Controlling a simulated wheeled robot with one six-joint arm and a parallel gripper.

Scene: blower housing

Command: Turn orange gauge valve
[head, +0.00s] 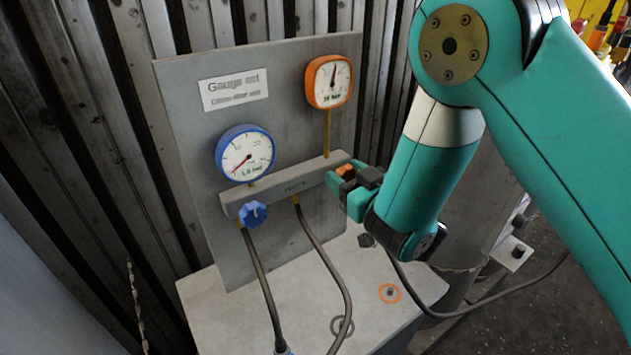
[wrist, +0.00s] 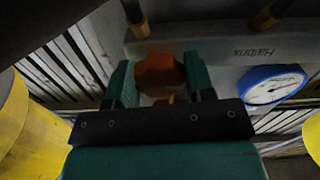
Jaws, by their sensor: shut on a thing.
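The orange gauge valve knob (wrist: 160,76) sits between my gripper's two teal fingers in the wrist view. My gripper (wrist: 160,84) is shut on it, one finger on each side. In the head view my gripper (head: 345,185) is at the right end of the grey manifold bar (head: 285,184), and only a small part of the orange knob (head: 345,170) shows past the fingers. The orange-rimmed gauge (head: 329,82) is above, joined to the bar by a brass stem, its needle pointing nearly straight up.
A blue-rimmed gauge (head: 246,155) and a blue valve knob (head: 252,213) are on the left of the bar. Two dark hoses hang from the bar. The grey backing panel (head: 220,130) stands behind. An orange ring (head: 390,293) lies on the pale platform (head: 240,310).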

